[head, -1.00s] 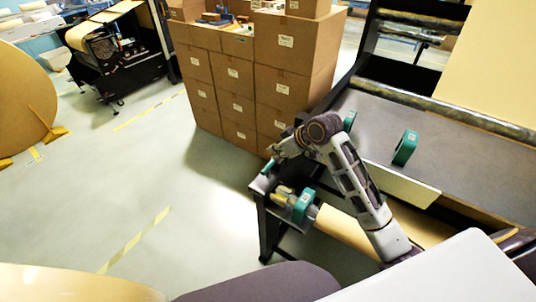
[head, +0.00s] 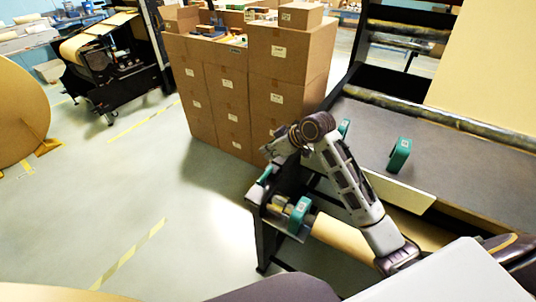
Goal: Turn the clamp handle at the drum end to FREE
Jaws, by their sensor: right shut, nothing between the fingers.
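The machine's drum (head: 345,238) is a kraft-coloured roll low at the right of centre, partly hidden behind my right arm. A teal block (head: 300,211) sits at its near-left end, by a grey metal fitting. A thin teal bar (head: 265,174), which looks like the clamp handle, shows at the corner of the black frame, left of the block. I cannot read any FREE mark. My right gripper (head: 267,153) is shut and empty, just above the teal bar, with a small gap seeming to lie between them. My left gripper is out of view.
Stacked cardboard boxes (head: 285,75) stand close behind my right gripper. A grey machine table (head: 450,165) with a teal block (head: 400,155) lies at the right. Open floor (head: 150,200) with yellow tape spreads left. A large kraft roll (head: 20,120) stands far left.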

